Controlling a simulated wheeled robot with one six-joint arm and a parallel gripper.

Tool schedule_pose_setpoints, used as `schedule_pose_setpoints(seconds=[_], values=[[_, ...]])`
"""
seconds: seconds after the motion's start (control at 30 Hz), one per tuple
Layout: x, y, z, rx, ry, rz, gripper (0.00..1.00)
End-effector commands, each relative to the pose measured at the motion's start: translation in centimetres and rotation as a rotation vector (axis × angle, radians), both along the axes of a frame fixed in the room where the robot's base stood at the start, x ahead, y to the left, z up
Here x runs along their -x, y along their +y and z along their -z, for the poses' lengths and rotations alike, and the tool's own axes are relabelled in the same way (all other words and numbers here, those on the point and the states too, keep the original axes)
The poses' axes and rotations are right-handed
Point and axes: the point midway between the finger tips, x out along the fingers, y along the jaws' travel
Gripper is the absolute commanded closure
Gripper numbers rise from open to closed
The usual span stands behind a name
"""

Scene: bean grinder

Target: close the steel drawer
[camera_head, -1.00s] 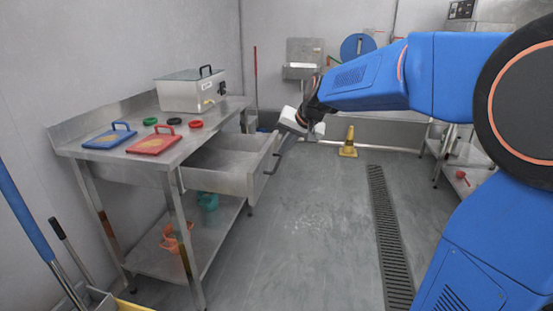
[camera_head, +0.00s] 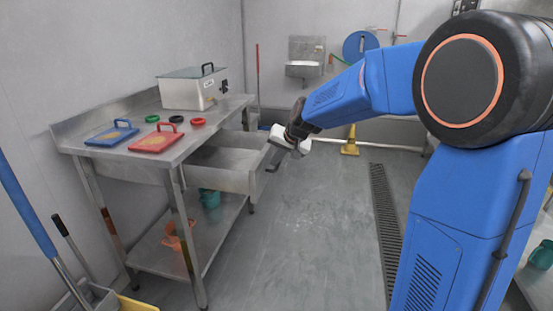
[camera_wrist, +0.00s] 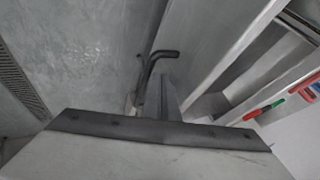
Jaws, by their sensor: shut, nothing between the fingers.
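The steel drawer (camera_head: 232,172) stands pulled out from under the steel table's top (camera_head: 190,147), its open inside showing. My gripper (camera_head: 278,150) is at the outer end of the drawer, beside its front panel, fingers shut and empty. In the wrist view, my closed fingers (camera_wrist: 163,98) point toward the dark bent drawer handle (camera_wrist: 160,56) and look close to it. I cannot tell whether they touch the handle or the front panel.
A lidded steel box (camera_head: 192,92), a blue board (camera_head: 112,134), a red board (camera_head: 156,141) and small rings sit on the table. A teal jug (camera_head: 210,198) and an orange jug (camera_head: 172,237) are on the lower shelf. The floor right of the drawer is clear.

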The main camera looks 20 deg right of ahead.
Motion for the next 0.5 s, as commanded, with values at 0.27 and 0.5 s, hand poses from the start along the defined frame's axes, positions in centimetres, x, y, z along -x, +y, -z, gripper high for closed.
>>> schedule_pose_setpoints(seconds=[0.27,0.5], values=[[-0.1,0.2,0.0,0.0,0.001,0.0,1.0],[-1.7,3.2,0.1,0.001,0.002,-0.004,1.0]])
